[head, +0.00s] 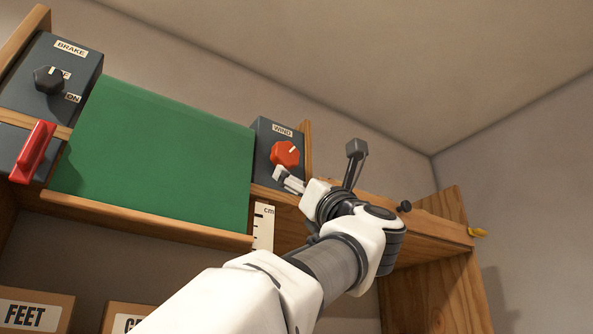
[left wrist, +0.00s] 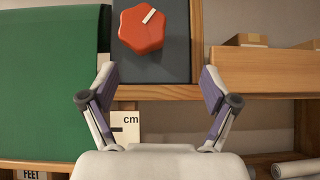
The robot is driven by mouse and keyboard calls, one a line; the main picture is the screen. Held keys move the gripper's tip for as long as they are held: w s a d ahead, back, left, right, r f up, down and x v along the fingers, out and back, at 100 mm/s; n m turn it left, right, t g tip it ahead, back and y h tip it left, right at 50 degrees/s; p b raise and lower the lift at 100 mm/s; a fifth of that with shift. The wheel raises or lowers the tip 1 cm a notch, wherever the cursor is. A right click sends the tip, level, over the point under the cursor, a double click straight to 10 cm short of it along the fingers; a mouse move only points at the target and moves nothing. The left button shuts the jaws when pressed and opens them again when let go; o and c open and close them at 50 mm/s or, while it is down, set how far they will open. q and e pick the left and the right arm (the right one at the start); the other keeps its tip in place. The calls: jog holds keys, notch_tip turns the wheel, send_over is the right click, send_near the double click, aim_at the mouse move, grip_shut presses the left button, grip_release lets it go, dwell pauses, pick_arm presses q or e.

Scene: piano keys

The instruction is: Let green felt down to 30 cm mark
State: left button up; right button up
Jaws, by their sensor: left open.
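The green felt (head: 155,155) hangs as a broad sheet between two dark boxes; it also shows at the left of the left wrist view (left wrist: 45,80). The red WIND knob (head: 285,153) is on the right box, its white mark pointing up and right. The BRAKE box (head: 85,75) carries a black knob (head: 47,80) between OFF and ON labels.
A red lever (head: 33,152) juts out below the BRAKE box. A wooden rail (head: 150,220) runs below the felt. A wooden shelf (head: 425,225) with a dark peg (head: 404,206) and a yellow item (head: 478,232) lies right. Labelled boxes (head: 35,310) stand lower left.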

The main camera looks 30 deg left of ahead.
aim_at(288, 155)
pick_arm(q)
jog(key=s, duration=0.1)
jog(key=s+r, duration=0.1)
jog(key=s+r+n, duration=0.1)
jog(key=shift+d+g+y, duration=0.25)
jog(key=shift+g+y, duration=0.05)
jog(key=shift+g, duration=0.1)
jog(key=p+x, duration=0.7)
jog(key=p, duration=0.1)
jog(key=shift+a+r, duration=0.2)
jog(key=shift+r, duration=0.05)
jog(key=shift+w+d+f, duration=0.1)
jog(key=shift+w+d, duration=0.25)
jog(key=shift+d, duration=0.25)
jog(key=c, duration=0.5)
jog(key=shift+s+a, duration=0.15)
jog(key=shift+a, duration=0.1)
jog(key=c, duration=0.7)
pick_arm(e)
notch_tip(288, 155, up, 8)
jog(key=shift+w+d+f, duration=0.15)
jog(key=shift+d+f, duration=0.05)
jog(key=shift+d, duration=0.2)
